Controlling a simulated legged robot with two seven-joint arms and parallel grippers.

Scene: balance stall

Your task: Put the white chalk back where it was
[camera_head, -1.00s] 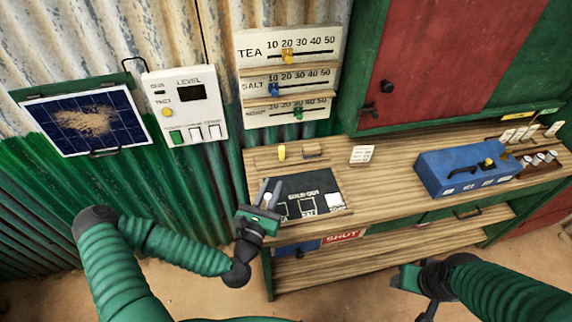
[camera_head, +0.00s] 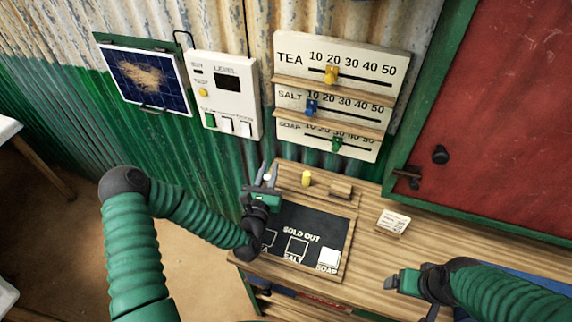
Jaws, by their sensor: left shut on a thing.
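The white chalk (camera_head: 267,178) is a small pale piece between the fingers of my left gripper (camera_head: 266,181), which is shut on it; the fingers hide most of it. The gripper is at the left back end of the wooden counter, above the slate and left of the yellow chalk (camera_head: 306,179). I cannot tell whether the white chalk touches the counter. The dark slate (camera_head: 330,236) reads SOLD OUT, with boxes along its front and a white patch over SOAP. My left forearm covers its left part. My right gripper (camera_head: 392,283) is over the counter's front right; its jaw opening is unclear.
A wooden eraser block (camera_head: 341,188) lies right of the yellow chalk. A small white card (camera_head: 393,222) stands further right. A price board (camera_head: 340,100) with sliders and a level panel (camera_head: 227,95) hang on the wall behind. A red cabinet door (camera_head: 490,130) rises at the right.

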